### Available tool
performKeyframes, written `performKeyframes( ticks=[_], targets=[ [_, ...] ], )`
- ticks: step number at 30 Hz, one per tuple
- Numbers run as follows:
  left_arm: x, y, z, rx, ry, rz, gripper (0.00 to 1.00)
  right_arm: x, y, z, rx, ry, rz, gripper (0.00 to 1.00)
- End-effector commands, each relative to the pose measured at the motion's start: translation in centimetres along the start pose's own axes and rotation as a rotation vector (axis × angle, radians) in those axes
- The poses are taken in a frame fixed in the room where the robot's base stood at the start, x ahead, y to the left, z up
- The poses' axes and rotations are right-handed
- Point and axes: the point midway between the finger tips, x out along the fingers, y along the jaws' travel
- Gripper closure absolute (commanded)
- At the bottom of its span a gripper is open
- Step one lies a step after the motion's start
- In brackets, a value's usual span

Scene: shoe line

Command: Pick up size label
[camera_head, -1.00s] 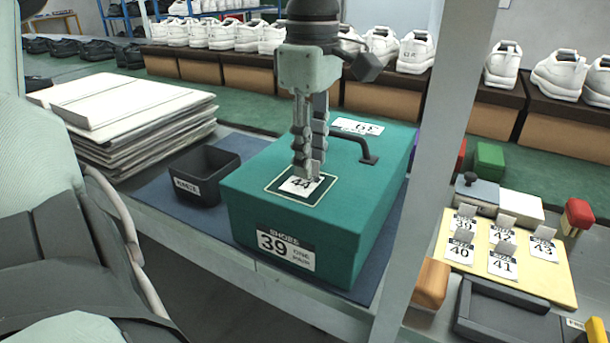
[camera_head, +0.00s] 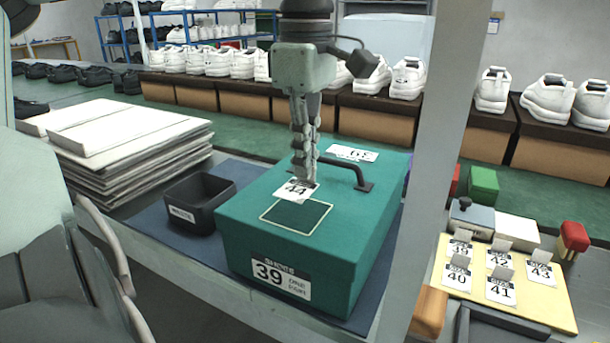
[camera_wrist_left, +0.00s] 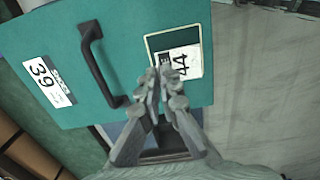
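My left gripper (camera_head: 305,180) is shut on a white size label marked 44 (camera_head: 296,190) and holds it above the lid of the green shoe box (camera_head: 255,225). The outlined rectangle (camera_head: 297,222) on the lid is bare in the head view. In the left wrist view the fingertips (camera_wrist_left: 165,75) meet at the edge of the label (camera_wrist_left: 183,62). The box carries labels marked 39 on its front (camera_head: 281,279) and top (camera_head: 351,153). Its black handle (camera_head: 350,172) is just right of the gripper. My right gripper is not in view.
A black bin (camera_head: 200,202) stands left of the box, beside a stack of white boards (camera_head: 125,145). A yellow board (camera_head: 545,303) at the right holds several size labels, 39 to 43. A grey post (camera_head: 436,150) rises right of the box. White shoes line the back.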

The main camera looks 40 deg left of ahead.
Motion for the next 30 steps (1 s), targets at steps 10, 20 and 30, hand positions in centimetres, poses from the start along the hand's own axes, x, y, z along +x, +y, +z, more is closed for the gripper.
performKeyframes(
  ticks=[10, 20, 30],
  targets=[
    [-3.9, -5.3, -2.8, 0.001, -0.006, 0.007, 1.0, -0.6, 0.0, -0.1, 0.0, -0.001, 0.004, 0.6],
    [-6.4, -9.2, -4.9, 0.0, -0.004, 0.002, 1.0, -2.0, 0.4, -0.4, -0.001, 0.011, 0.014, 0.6],
    [-7.2, -10.3, -5.6, 0.0, -0.001, -0.001, 1.0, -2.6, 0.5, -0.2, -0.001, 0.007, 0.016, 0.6]
  ],
)
